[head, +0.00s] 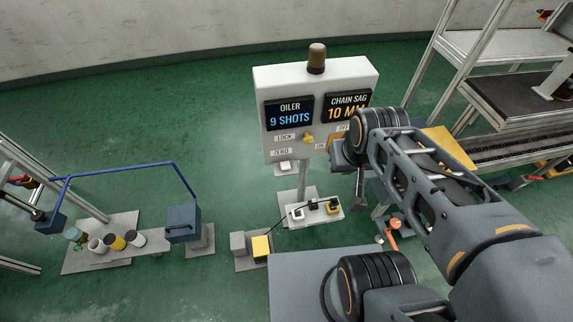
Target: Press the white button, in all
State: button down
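A pale control panel (275,76) stands on a post at the centre. Its left display (289,113) reads "OILER 9 SHOTS"; its right display (346,104) reads "CHAIN SAG 10 MM", with the end covered by my arm. Below are labels LOCK, ZERO, ON and OFF and a yellow knob (308,138). A small white piece (285,167) sits under the ZERO label; I cannot tell whether it is a button. Another small white piece (297,214) is on the plate at the post's foot. My gripper (347,160) is in front of the panel's lower right; its fingers are not clear.
Beside the white piece on the foot plate are a black piece (314,206) and a yellow piece (333,207) with a cable. A blue-handled frame (128,168) with several cylinders stands left. A shelf and conveyor (518,150) stand right.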

aim_at(285, 166)
jog(key=z, duration=1.65)
jog(key=k, duration=1.3)
jog(key=u, duration=1.45)
jog(key=i, duration=1)
jog(key=u, duration=0.05)
